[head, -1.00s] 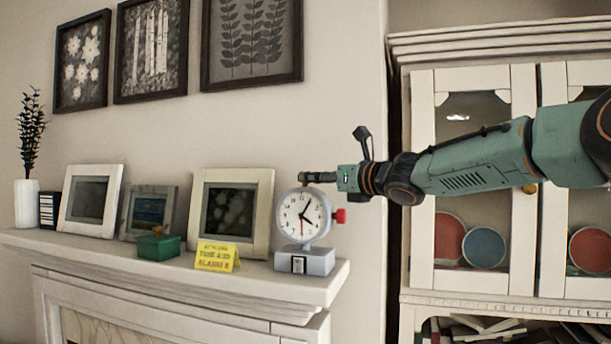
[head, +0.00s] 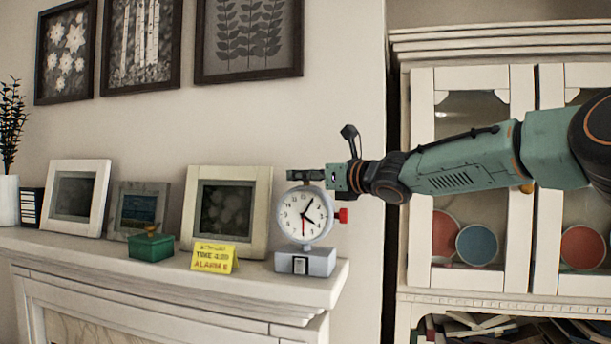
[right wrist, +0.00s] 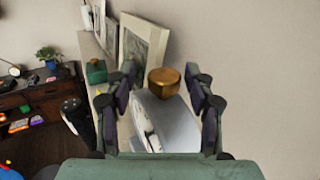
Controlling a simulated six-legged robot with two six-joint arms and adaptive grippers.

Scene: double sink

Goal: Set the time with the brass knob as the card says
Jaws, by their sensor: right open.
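A white-faced clock (head: 304,215) in a grey case stands on a grey base at the right end of the mantel. Its black hands point near 4 and near 1; a red hand points down. A red knob (head: 343,215) sticks out of its right side. The brass knob (right wrist: 163,82) on top shows in the right wrist view; my gripper hides it in the head view. My right gripper (head: 300,176) is open above the clock, its fingers either side of the brass knob with gaps. The yellow card (head: 213,257) has small print, hard to read, including "TIME" and "ALARM". My left gripper is out of view.
A green box (head: 151,247) and several picture frames stand left of the card on the mantel (head: 200,285). A glass-door cabinet (head: 420,180) stands to the right. The wall behind the clock is bare.

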